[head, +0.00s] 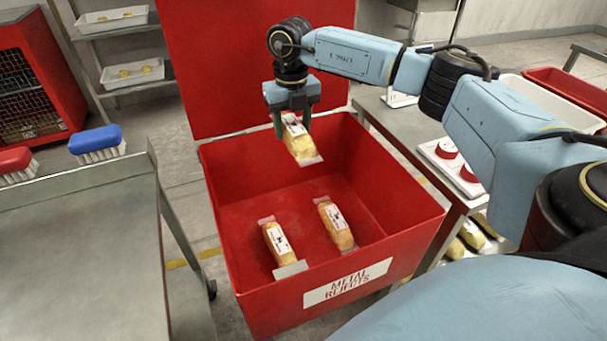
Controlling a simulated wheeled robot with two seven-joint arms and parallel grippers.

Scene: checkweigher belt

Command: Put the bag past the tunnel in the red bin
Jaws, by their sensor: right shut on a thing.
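The red bin (225,235) stands in the middle of the head view, with its lid (210,70) raised at the back and a label reading METAL REJECTS on its front. My right gripper (292,122) is over the back part of the bin. It is shut on a bag (305,150), yellow with a white label, which hangs tilted below the fingers. Two similar bags, one on the left (277,240) and one on the right (337,225), lie apart on the bin floor. My left gripper is not in view, and no tunnel shows.
A grey metal table (80,225) stands at the left, with a blue brush (97,142) and a red brush (15,163) at its far edge. Shelves with white trays (132,73) stand behind.

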